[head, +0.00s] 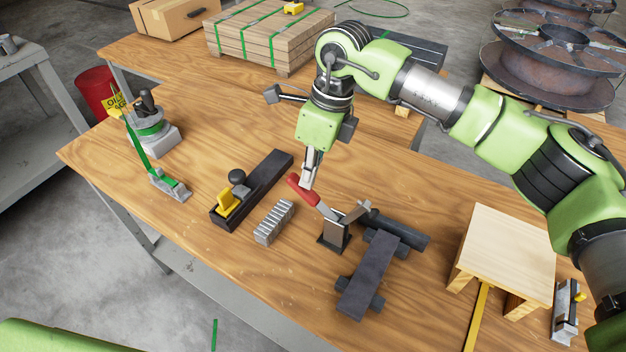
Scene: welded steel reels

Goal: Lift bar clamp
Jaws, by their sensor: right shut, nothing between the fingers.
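A clamp with a red handle (303,190) and a dark base stands on the wooden table (120,215), near the middle. Its grey metal arm leans up beside the handle. I take this for the clamp, but cannot tell for sure that it is a bar clamp. Whether the fingertips touch the handle cannot be told. My left gripper is not in view.
A black block plane (250,190) and a ribbed metal block (273,222) lie left of the clamp. Dark steel bars (368,280) lie close on its right. A small wooden stand (508,250) is farther right. A green-and-grey tool (150,135) stands at the left.

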